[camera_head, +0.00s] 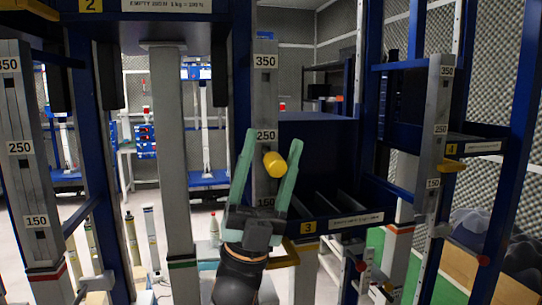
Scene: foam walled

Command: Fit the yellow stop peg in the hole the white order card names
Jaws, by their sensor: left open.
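The yellow stop peg (275,164) is a short yellow cylinder. It shows against the grey middle post (265,95), just below the 250 label and above the 150 label. Whether it sits in a hole or only shows in front of the post, I cannot tell. My left gripper (272,140) has two green fingers, open, one on each side of the peg; the peg appears nearer the right finger, and contact is unclear. I cannot make out a white order card. My right gripper is out of view.
Similar posts marked 350, 250 and 150 stand at the left (18,120) and right (436,120). A yellow part (452,165) juts from the right post. Blue frame uprights (95,150) and a dark bin shelf (330,215) crowd the space around my arm.

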